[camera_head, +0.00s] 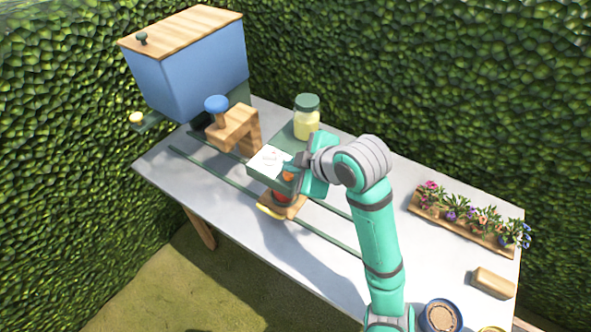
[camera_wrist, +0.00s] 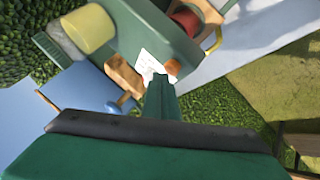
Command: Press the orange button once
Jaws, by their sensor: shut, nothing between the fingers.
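The orange button (camera_head: 288,174) sits on the front of the dark green machine (camera_head: 262,173), beside a white card (camera_head: 268,160) with a small drawing. In the wrist view the orange button (camera_wrist: 173,66) shows just beyond my fingertips, partly hidden by them. My gripper (camera_head: 291,167) is shut and empty, with its tips very close to the button. Its shut fingers also show in the wrist view (camera_wrist: 160,80). I cannot tell whether the tips touch the button.
A jar of yellow content (camera_head: 307,118) stands on the machine. A blue hopper with a wooden lid (camera_head: 190,65) and a blue-knobbed wooden part (camera_head: 235,126) are at left. A flower planter (camera_head: 462,222), wooden block (camera_head: 493,283) and blue-rimmed pot (camera_head: 441,315) are on the right.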

